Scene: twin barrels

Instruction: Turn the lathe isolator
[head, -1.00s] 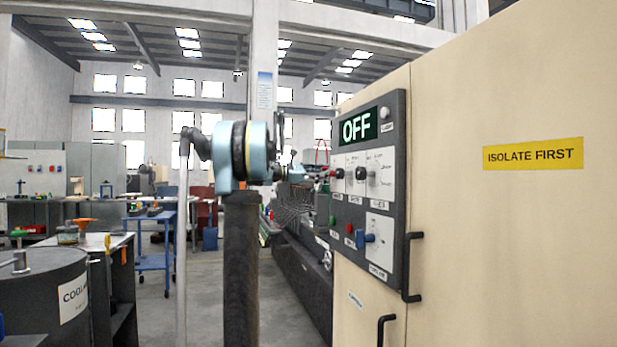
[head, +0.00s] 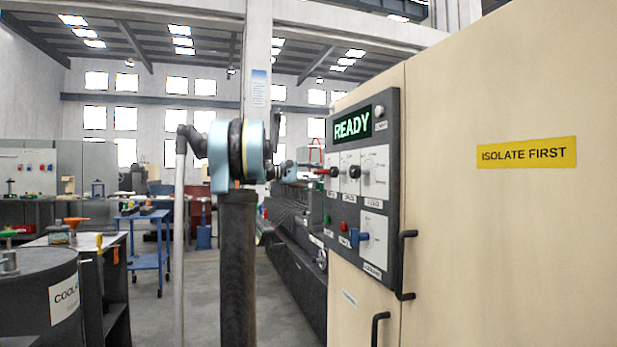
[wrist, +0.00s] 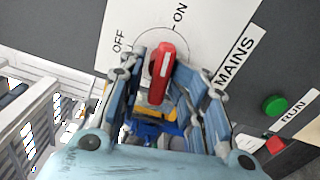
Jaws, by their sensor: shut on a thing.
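The isolator is a red handle (wrist: 160,75) on a white plate marked OFF, ON and MAINS (wrist: 236,58), seen in the wrist view. Its upper end points toward the ON mark. In the head view the red handle (head: 333,171) sits at the left of the dark control panel (head: 394,130). My gripper (wrist: 165,85) is shut on the handle, one finger on each side. In the head view my gripper (head: 314,172) reaches the panel from the left and partly hides the plate. The panel's display (head: 353,124) reads READY in green.
Black knobs (head: 354,172) sit just right of the handle. A blue lever (head: 360,238) and a red button (head: 344,227) are below. A green button (wrist: 275,105) shows in the wrist view. Black door handles (head: 404,265) stick out from the cream cabinet (head: 480,240).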

